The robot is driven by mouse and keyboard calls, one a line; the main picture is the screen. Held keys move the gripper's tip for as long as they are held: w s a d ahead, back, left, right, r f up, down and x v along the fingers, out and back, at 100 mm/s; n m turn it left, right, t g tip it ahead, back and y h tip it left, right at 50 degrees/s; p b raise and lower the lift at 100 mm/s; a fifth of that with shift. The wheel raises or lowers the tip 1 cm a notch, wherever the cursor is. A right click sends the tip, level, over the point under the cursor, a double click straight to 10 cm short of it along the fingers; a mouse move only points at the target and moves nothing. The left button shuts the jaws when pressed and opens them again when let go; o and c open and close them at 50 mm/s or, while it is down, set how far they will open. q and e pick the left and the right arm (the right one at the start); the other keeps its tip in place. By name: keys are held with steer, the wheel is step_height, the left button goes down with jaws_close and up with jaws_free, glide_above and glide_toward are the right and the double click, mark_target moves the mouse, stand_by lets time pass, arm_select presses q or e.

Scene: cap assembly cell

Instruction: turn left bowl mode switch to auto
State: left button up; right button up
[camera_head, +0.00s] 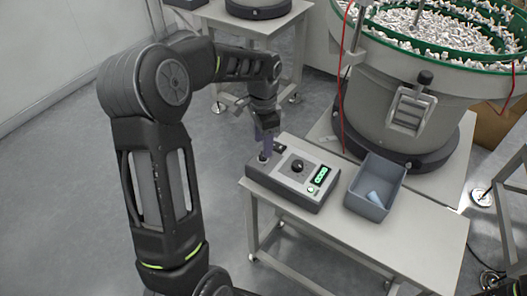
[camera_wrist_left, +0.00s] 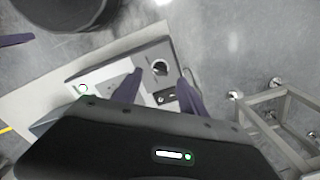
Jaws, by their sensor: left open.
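The grey control box (camera_head: 318,197) sits on the near white table. It has a large black knob (camera_head: 298,166) in its middle, a green lit display (camera_head: 320,174) and a small knob (camera_head: 263,157) near its left end. My left gripper (camera_head: 266,148) points down over this left end, close to the small knob. In the left wrist view the open fingers (camera_wrist_left: 160,78) stand on either side of a round dark knob (camera_wrist_left: 160,67), with nothing held. I cannot tell whether they touch it or which way it is turned. My right gripper is out of view.
A blue-grey bin (camera_head: 364,205) with a pale part (camera_head: 376,198) stands right of the box. Behind it is a large bowl feeder (camera_head: 385,95) with a green rim, full of small parts. A red cable (camera_head: 342,85) hangs nearby. Bare table (camera_head: 420,240) lies to the right.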

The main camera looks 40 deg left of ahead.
arm_select(q)
step_height(320, 180, down, 4)
steer(key=shift+f, duration=0.25)
steer(key=shift+c, duration=0.3)
jaws_close()
